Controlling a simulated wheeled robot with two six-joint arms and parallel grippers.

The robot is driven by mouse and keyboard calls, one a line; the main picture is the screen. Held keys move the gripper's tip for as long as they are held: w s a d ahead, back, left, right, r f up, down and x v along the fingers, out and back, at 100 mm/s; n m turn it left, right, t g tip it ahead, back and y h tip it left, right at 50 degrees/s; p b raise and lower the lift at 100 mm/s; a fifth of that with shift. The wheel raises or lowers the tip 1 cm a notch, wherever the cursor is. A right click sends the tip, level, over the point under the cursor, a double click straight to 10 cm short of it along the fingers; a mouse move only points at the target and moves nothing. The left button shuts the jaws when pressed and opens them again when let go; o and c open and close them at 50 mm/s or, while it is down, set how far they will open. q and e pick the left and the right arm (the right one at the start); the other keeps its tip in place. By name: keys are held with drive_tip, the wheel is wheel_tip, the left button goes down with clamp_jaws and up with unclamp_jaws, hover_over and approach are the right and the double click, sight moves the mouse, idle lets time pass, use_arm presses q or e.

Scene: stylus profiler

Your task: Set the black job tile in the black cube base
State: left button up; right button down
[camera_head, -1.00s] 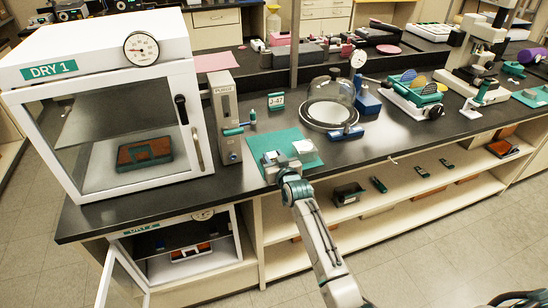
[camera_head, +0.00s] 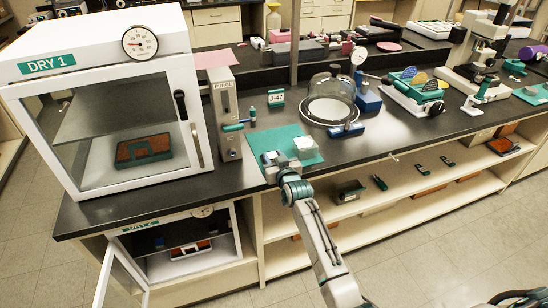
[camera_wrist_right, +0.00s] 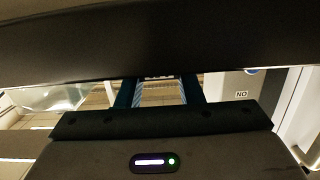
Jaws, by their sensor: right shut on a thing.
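My right gripper (camera_head: 278,162) is low over the front left part of the teal mat (camera_head: 280,136) on the bench. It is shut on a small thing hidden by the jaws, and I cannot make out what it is. In the right wrist view its two fingers (camera_wrist_right: 160,88) stand close together, with a dark band across the top. A small whitish box-like piece (camera_head: 305,146) sits on the mat just right of the gripper. I cannot pick out the black job tile or the black cube base for sure. My left gripper is not in view.
A white DRY 1 cabinet (camera_head: 105,48) stands left with its door shut. A grey PURGE column (camera_head: 226,120) is beside the mat. A J-47 sign (camera_head: 276,98) and a clear dome (camera_head: 331,90) stand behind it. The lower cabinet door (camera_head: 118,272) hangs open.

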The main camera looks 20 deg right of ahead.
drive_tip(key=shift+f, duration=0.2)
drive_tip(key=c, duration=1.1)
unclamp_jaws()
drive_tip(key=shift+s, duration=0.1)
drive_tip(key=shift+o, duration=0.3)
drive_tip(key=shift+s+f, duration=0.15)
drive_tip(key=shift+s, duration=0.05)
drive_tip(key=shift+o, duration=0.7)
drive_tip(key=s+r+b, duration=0.1)
drive_tip(key=s+b, duration=0.1)
drive_tip(key=s, duration=0.7)
drive_tip(key=shift+d+r, duration=0.2)
drive_tip(key=shift+r, duration=0.15)
drive_tip(key=shift+s+r, duration=0.25)
drive_tip(key=shift+s, duration=0.35)
